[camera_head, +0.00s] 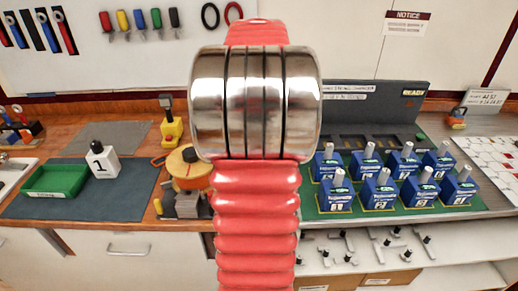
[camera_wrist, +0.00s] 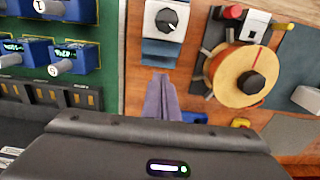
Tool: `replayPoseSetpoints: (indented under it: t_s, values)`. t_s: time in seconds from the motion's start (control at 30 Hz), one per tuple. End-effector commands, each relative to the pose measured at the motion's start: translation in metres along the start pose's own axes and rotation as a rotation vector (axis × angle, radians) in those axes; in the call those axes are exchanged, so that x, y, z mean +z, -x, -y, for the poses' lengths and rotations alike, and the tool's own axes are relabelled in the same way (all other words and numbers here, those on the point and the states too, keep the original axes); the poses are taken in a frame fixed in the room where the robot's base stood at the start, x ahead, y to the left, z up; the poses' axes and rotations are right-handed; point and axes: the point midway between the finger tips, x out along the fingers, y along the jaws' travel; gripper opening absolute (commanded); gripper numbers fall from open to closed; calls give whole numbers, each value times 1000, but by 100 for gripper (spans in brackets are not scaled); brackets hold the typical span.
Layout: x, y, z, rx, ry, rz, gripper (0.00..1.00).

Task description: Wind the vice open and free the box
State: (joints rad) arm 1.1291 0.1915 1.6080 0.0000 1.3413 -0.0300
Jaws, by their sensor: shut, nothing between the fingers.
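My gripper (camera_wrist: 160,78) is shut and empty. Its fingers show in the wrist view above the bench, apart from the orange wheel (camera_wrist: 228,80) to their right. The wheel is round and flat, with a black knob and a red line. It also shows in the head view (camera_head: 188,178), partly behind my arm. Dark metal parts beside it look like the vice (camera_wrist: 208,60). A small pale block with a dark mark (camera_wrist: 257,22) sits by these parts and may be the box. I cannot tell how tightly it is held. In the head view my arm hides the gripper.
A white and blue unit with a black dial (camera_wrist: 166,22) stands just beyond the fingertips. Several blue breakers (camera_head: 378,195) stand on a green board at the right.

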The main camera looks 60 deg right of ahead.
Motion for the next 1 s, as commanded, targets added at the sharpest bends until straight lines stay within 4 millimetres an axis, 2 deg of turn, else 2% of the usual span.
replayPoseSetpoints:
  t_s: [0.17,0.73,1.0]
  values:
    - [1,-18,0,0,0,3,0]
    - [2,-99,0,0,0,4,0]
    - [29,-95,0,0,0,0,0]
